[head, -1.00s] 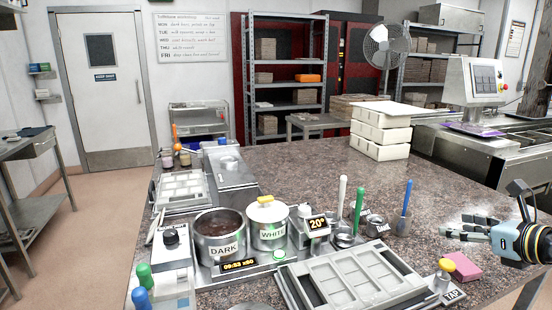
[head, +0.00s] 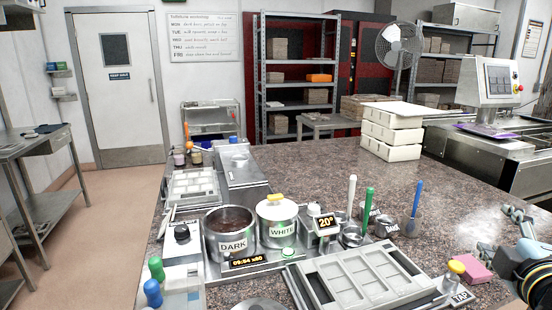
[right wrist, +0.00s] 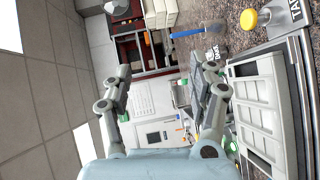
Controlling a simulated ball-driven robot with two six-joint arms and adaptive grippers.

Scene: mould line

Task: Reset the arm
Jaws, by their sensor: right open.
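My right gripper (head: 496,230) is at the right edge of the head view, above the worktop and beside the pink block (head: 476,271). Its body is partly cut off by the frame. In the right wrist view its two fingers (right wrist: 162,68) stand wide apart with nothing between them. My left gripper is in neither view.
The stone worktop (head: 330,170) holds pots marked DARK (head: 230,236) and WHITE (head: 277,222). A pale mould (head: 362,278) lies in front, with a yellow-topped TAP block (head: 456,275) beside it. White boxes (head: 392,135) are stacked behind. The worktop's middle is clear.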

